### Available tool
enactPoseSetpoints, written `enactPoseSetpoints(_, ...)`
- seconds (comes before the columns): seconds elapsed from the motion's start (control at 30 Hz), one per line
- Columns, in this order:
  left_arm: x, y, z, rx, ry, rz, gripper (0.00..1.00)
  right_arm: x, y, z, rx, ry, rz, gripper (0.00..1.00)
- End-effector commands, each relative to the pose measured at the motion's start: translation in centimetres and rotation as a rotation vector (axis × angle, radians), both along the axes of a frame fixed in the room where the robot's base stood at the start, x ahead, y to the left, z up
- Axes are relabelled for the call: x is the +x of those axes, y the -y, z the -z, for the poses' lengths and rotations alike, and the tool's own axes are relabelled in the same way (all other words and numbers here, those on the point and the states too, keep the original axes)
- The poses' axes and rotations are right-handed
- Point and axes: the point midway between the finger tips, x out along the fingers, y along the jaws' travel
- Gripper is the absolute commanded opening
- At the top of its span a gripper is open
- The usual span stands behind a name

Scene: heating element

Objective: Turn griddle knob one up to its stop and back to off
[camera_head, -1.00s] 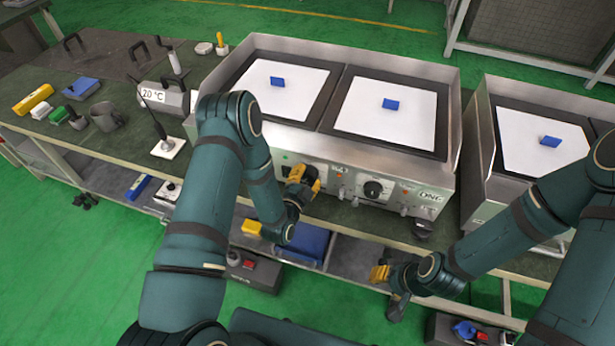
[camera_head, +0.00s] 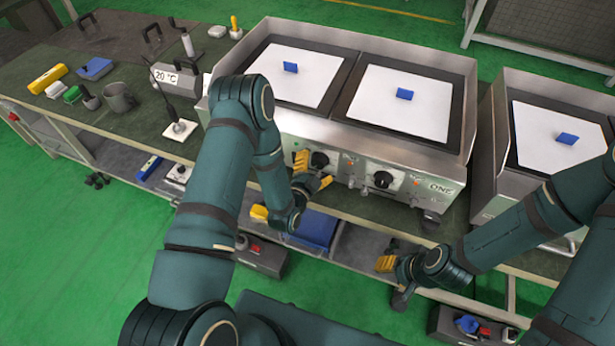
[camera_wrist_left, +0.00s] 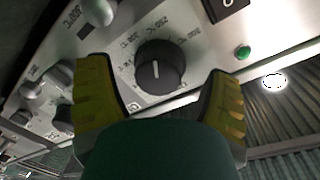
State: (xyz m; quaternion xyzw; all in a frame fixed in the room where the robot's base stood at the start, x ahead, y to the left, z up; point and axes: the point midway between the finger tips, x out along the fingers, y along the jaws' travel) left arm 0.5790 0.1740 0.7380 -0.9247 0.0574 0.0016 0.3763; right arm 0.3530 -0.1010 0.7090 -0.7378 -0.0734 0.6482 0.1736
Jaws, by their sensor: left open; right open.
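The griddle marked ONE (camera_head: 441,187) has two black knobs on its steel front panel. The left knob (camera_head: 319,160) is in front of my left gripper (camera_head: 314,171), which is open with yellow fingers spread. In the left wrist view this knob (camera_wrist_left: 160,67) shows between and beyond the open fingers (camera_wrist_left: 160,100), apart from both. Its white line stands nearly vertical in that view, and a printed temperature scale surrounds it. The right knob (camera_head: 383,179) is free of any gripper. My right gripper (camera_head: 386,263) is open and empty, low in front of the bench.
A green lamp (camera_wrist_left: 243,53) and a black switch (camera_wrist_left: 225,5) are near the knob. Small levers (camera_wrist_left: 32,90) line the panel. A second griddle (camera_head: 550,140) stands at the right. A mug (camera_head: 119,98) and a 20 °C device (camera_head: 178,90) stand left.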

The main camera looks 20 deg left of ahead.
Motion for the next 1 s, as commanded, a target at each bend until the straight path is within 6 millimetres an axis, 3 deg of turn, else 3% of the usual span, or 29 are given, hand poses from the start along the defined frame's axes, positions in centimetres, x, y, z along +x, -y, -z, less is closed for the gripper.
enactPoseSetpoints(0.5, -9.4, -1.1, -0.4, 0.001, -0.004, -0.003, 0.8, 0.0, 0.0, 0.0, 0.0, 0.0, 0.0, 0.47)
enactPoseSetpoints(0.7, -10.8, -1.3, -0.5, 0.001, -0.001, -0.002, 0.8, 0.0, 0.0, 0.0, 0.0, 0.0, 0.0, 0.47)
enactPoseSetpoints(1.0, -11.0, -1.3, -0.5, 0.001, 0.0, -0.003, 0.81, 0.0, 0.0, 0.0, 0.0, 0.0, 0.0, 0.47)
